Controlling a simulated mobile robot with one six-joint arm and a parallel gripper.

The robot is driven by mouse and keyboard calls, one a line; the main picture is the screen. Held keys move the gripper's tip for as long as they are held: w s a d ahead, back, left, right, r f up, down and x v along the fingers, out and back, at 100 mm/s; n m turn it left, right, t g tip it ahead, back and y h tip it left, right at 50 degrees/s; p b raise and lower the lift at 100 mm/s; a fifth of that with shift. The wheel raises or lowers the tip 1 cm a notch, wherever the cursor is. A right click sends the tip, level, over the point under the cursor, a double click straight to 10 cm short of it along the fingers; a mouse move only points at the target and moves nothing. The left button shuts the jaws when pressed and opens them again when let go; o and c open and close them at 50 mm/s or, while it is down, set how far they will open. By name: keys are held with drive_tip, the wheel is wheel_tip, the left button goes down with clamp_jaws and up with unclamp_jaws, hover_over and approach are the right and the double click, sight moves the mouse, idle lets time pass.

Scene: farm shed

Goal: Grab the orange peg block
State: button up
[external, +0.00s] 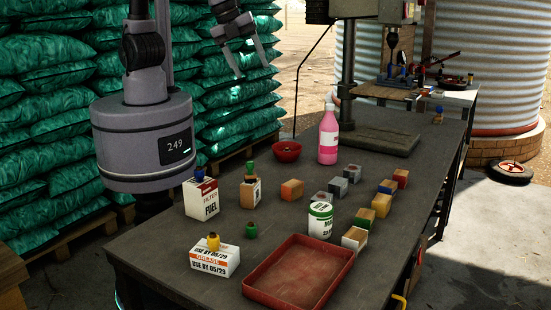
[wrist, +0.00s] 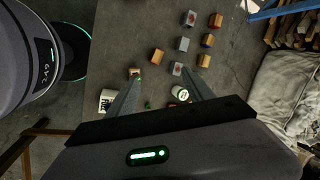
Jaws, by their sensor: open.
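What seems to be the same block (wrist: 157,56) shows in the wrist view, just beyond and between my fingertips. My gripper (external: 252,68) is open and empty, high above the table's far left side in the external view. In the wrist view my gripper's (wrist: 163,79) two fingers are spread wide, with nothing between them touching. Other blocks with orange-toned sides, such as the yellow-topped one (external: 381,206), stand further right.
A box with a green-topped piece (external: 250,192), a FUEL box (external: 201,199), a white can (external: 320,219) and a red tray (external: 298,273) stand nearby. A pink bottle (external: 328,135) and red bowl (external: 286,151) are behind.

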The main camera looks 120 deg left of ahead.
drive_tip(key=w+f+m+g, duration=0.2)
drive_tip(key=w+f+m, duration=0.4)
drive_tip(key=f, duration=0.5)
drive_tip(key=m+y+p, duration=0.1)
drive_tip(key=m, duration=0.1)
approach(292, 184)
drive_tip(key=b+x, duration=0.1)
drive_tip(key=b, duration=0.1)
drive_tip(key=b+x, duration=0.2)
drive_tip(key=shift+w+a+f+b, duration=0.1)
drive_tip(key=shift+a+b, duration=0.25)
drive_tip(key=shift+a, duration=0.1)
drive_tip(key=b+x, duration=0.1)
drive_tip(key=x, duration=0.2)
drive_tip(key=b+x, duration=0.2)
drive_tip(key=x, duration=0.1)
drive_tip(key=shift+d, duration=0.25)
